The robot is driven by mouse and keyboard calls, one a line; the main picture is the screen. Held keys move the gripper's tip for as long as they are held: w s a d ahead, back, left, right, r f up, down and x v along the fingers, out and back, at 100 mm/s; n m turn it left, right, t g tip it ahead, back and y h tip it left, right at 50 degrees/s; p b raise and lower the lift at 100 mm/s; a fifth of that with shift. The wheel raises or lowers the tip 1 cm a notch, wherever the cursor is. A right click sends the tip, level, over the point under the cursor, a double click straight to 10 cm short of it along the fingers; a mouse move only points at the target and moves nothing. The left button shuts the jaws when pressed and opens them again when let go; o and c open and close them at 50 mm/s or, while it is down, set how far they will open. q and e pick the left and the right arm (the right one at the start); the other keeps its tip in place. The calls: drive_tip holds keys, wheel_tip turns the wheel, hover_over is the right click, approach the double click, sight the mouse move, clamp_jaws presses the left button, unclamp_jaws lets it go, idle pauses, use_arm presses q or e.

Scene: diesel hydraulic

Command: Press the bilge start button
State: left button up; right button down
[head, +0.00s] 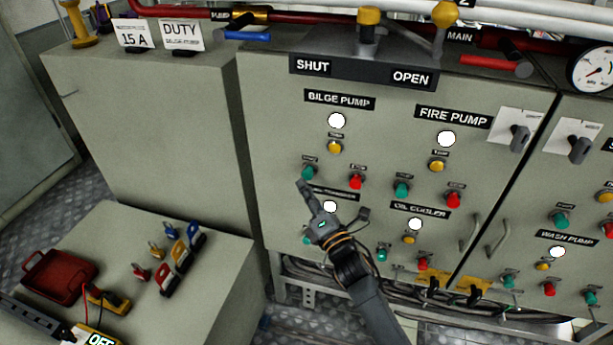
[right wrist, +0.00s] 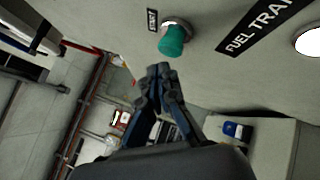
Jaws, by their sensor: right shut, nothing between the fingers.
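The control panel (head: 280,130) has a BILGE PUMP label (head: 339,100) with a white lamp (head: 337,121) and a yellow lamp (head: 335,147) under it. Below them are the green bilge start button (head: 308,172) and a red button (head: 356,181). My right gripper (head: 303,187) is shut and empty, its tips just below the green button in the head view. In the right wrist view a green button (right wrist: 172,42) stands just beyond the closed fingertips (right wrist: 160,72); I cannot tell whether they touch. My left gripper is not in view.
The FIRE PUMP group (head: 453,118) is to the right, and the OIL COOLER group (head: 420,211) lower right. A low cabinet (head: 200,290) at lower left bears a red tray (head: 58,274) and several padlocks (head: 196,235). Pipes and valves run along the top.

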drive_tip(key=shift+w, duration=0.1)
idle(0.5)
drive_tip(key=shift+w+d+b, duration=0.1)
drive_tip(key=shift+w+b, duration=0.2)
